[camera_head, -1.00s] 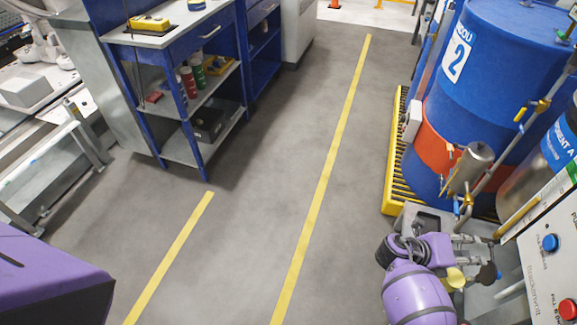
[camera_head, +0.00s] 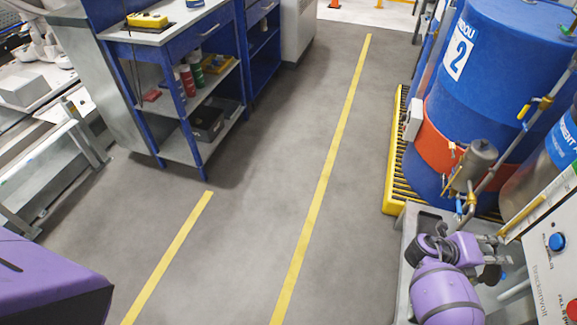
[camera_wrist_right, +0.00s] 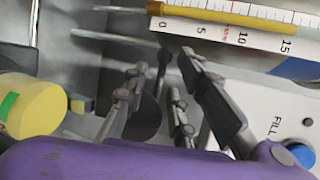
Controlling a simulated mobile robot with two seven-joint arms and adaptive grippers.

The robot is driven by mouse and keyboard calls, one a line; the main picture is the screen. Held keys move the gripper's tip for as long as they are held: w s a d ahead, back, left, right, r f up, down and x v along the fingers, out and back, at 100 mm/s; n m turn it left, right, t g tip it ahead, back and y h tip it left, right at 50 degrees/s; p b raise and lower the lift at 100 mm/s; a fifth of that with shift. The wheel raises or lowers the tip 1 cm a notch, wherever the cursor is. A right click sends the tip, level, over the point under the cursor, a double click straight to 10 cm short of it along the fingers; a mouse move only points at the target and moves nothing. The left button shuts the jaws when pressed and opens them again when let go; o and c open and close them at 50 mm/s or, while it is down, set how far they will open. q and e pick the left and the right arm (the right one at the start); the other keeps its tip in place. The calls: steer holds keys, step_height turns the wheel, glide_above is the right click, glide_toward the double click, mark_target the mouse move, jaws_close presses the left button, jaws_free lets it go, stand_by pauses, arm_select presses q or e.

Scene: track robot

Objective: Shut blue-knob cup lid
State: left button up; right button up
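My right gripper (camera_head: 496,252) is over the grey bench at the lower right of the head view, its fingers partly hidden by my purple wrist. In the right wrist view its dark fingers (camera_wrist_right: 165,80) are apart with nothing between them. A dark round part (camera_wrist_right: 145,118) lies behind the fingers, and a yellow cylinder (camera_wrist_right: 30,105) with a green mark is to their left. A steel cylinder (camera_head: 482,158) on pipework, with a small blue part below it, stands beyond the gripper. I cannot make out a cup lid with a blue knob. My left gripper is out of view.
A white panel (camera_head: 560,275) with a blue button (camera_head: 557,242) and a red button stands right of my right gripper. Blue drums (camera_head: 500,70) stand on a yellow pallet (camera_head: 393,190) behind. A ruled scale (camera_wrist_right: 230,30) crosses the wrist view. The middle floor is clear.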

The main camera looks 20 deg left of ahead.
jaws_close()
steer(key=shift+a, duration=0.1)
